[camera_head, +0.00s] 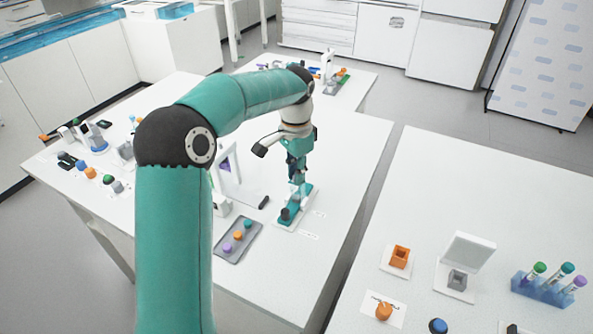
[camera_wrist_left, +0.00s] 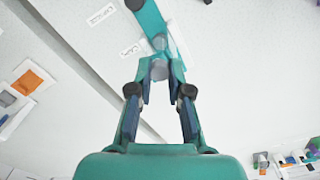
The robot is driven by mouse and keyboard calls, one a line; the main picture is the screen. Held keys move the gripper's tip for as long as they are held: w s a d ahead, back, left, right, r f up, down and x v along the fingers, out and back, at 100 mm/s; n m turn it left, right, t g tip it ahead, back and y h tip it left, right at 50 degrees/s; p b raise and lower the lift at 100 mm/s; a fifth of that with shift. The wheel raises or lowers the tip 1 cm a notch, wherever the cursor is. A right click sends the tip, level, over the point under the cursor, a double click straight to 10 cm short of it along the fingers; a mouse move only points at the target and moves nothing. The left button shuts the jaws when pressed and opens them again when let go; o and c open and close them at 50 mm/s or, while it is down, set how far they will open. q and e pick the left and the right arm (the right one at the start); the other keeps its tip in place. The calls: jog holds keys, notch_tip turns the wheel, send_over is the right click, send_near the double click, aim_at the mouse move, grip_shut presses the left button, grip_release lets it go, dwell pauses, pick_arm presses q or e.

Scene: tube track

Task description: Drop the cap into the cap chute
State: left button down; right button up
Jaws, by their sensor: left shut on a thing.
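My left gripper (camera_head: 297,186) points down over the white table (camera_head: 347,150). In the left wrist view its fingers (camera_wrist_left: 160,78) are closed around a small grey piece (camera_wrist_left: 159,69), which may be the cap; the fingers partly hide it. Just below is a narrow teal track (camera_head: 303,193) with a dark round piece (camera_head: 286,213) near its front end. The track also shows in the wrist view (camera_wrist_left: 150,18). I cannot tell which part is the cap chute, or whether the grey piece touches the track. My right gripper is not in view.
A grey tray (camera_head: 225,254) with purple, orange and green caps lies left of the track. A white stand (camera_head: 235,190) with an upright post is behind it. A separate table at right holds an orange box (camera_head: 400,256) and a blue tube rack (camera_head: 540,289).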

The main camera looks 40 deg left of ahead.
pick_arm(q)
jog(key=shift+f, duration=0.15)
jog(key=c, duration=1)
grip_release()
notch_tip(320, 180, up, 12)
jog(key=shift+f, duration=0.1)
jog(key=shift+a, duration=0.1)
dwell(1.0)
